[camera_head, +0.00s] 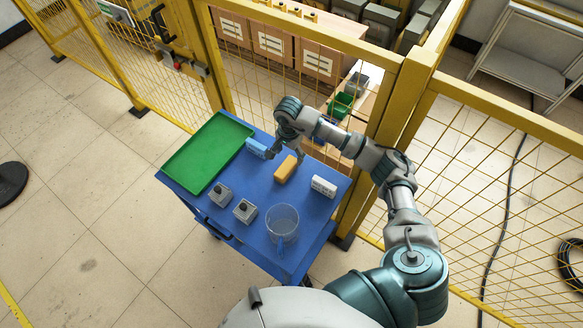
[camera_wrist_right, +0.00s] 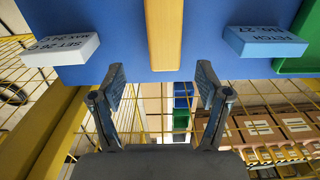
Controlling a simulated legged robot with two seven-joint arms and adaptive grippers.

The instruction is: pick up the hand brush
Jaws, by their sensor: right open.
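The hand brush (camera_head: 286,169) appears as a yellow-orange oblong block lying on the blue cart top (camera_head: 258,184); I cannot make out bristles. In the right wrist view the hand brush (camera_wrist_right: 164,35) runs down the middle of the picture, its near end just ahead of the fingertips and lined up with the gap. My right gripper (camera_head: 286,154) is over the cart's far edge, close to the brush's far end. In the right wrist view its fingers (camera_wrist_right: 161,78) are spread with nothing between them. My left gripper is not in view.
A blue labelled box (camera_head: 256,148) and a white labelled box (camera_head: 324,186) flank the brush. A green tray (camera_head: 191,166), two grey blocks with dark knobs (camera_head: 220,194) and a clear container (camera_head: 283,221) share the cart. Yellow mesh fencing (camera_head: 296,55) stands close behind.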

